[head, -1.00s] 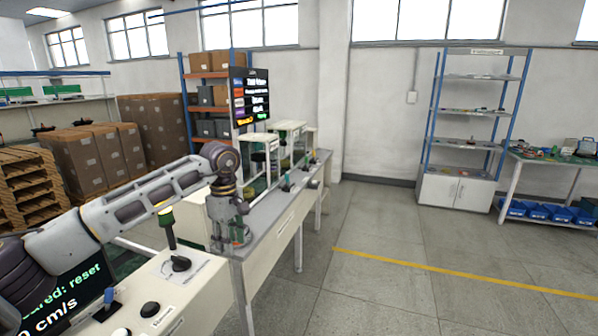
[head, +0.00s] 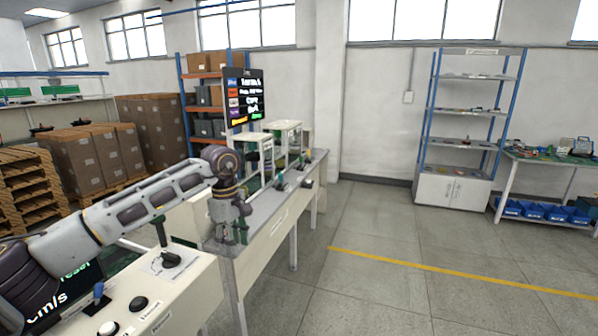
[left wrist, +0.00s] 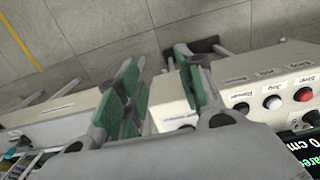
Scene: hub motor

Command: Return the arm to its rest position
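My left arm (head: 150,202) reaches in from the left in the head view, over a white control console (head: 190,285). Its gripper (head: 232,236) points down above the near end of a long bench. In the left wrist view the gripper (left wrist: 155,72) shows two green-padded fingers spread apart with nothing between them. Console and floor show beyond the fingers. My right arm and gripper are not in view.
The console carries a black knob (head: 171,259), a blue toggle (head: 97,291) and a black button (head: 138,304). A dark upright lever (head: 160,231) stands close to my arm. Left wrist view shows a red button (left wrist: 303,94). Open floor (head: 380,285) lies right.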

